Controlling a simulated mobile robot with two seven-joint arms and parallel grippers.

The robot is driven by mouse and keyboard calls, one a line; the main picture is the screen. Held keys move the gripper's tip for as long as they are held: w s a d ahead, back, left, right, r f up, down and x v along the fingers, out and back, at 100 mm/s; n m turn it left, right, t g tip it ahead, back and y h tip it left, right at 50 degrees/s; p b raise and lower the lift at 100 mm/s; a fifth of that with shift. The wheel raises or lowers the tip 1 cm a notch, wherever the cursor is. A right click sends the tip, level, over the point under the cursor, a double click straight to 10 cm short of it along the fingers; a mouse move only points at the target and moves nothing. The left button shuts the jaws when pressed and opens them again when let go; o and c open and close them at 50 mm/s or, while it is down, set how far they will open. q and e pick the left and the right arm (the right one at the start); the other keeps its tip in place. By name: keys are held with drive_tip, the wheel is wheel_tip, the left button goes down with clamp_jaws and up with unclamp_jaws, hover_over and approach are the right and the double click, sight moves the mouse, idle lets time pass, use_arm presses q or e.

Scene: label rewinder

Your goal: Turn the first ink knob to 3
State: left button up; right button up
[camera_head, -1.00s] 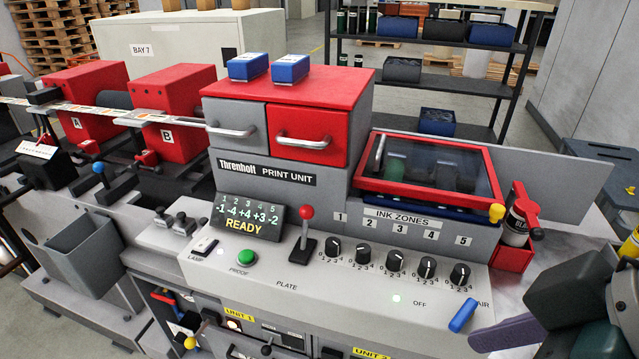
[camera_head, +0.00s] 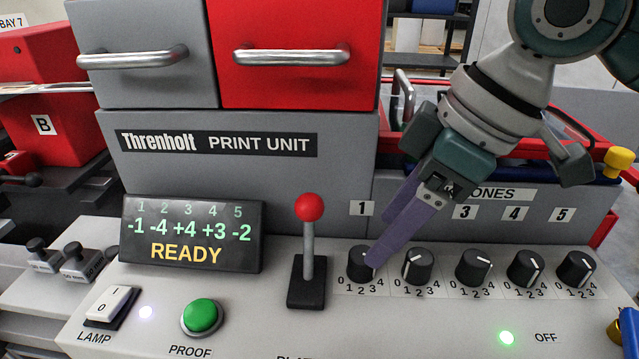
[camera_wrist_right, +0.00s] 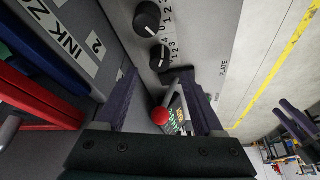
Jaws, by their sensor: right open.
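The first ink knob (camera_head: 362,262) is black and round, below label 1, with a 0–4 scale around it. My right gripper (camera_head: 378,243) reaches down from the upper right, its purple fingers open. The nearer fingertip overlaps the knob's right edge in the head view, and I cannot tell if it touches. In the right wrist view the first knob (camera_wrist_right: 160,57) lies just past the open fingertips (camera_wrist_right: 160,82), with nothing between them. The knob's pointer is partly hidden and hard to read. The display (camera_head: 190,235) shows -1 -4 +4 +3 -2 and READY.
The second knob (camera_head: 417,266) stands close to the right, with several more beyond. A red-topped lever (camera_head: 308,208) rises just left of the first knob. A green proof button (camera_head: 202,317) is further left. Drawer handles (camera_head: 294,56) jut out above.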

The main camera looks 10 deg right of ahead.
drive_tip(key=shift+x, duration=2.35)
drive_tip(key=shift+w, duration=0.1)
drive_tip(key=shift+c, duration=0.3)
clamp_jaws()
